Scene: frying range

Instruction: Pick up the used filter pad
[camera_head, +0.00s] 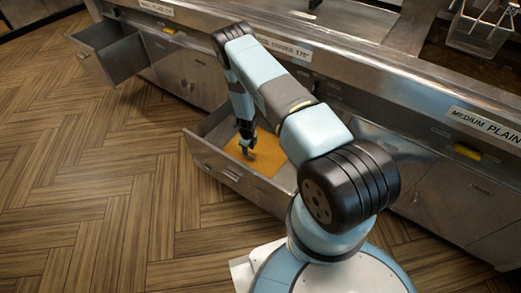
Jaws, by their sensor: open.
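The used filter pad looks like a flat orange-brown sheet (270,160) lying in the open drawer (238,186) below the frying range. My gripper (247,153) points down into this drawer, over the left part of the sheet. Its jaws are open and small in the picture. I cannot tell whether the fingertips touch the sheet. My arm hides part of the drawer's back and right side.
Another drawer (118,58) stands open at the upper left. The metal range front (430,190) runs along the right, with labelled edges. A wire basket (478,30) sits at the top right. The wooden floor (100,190) at left is clear.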

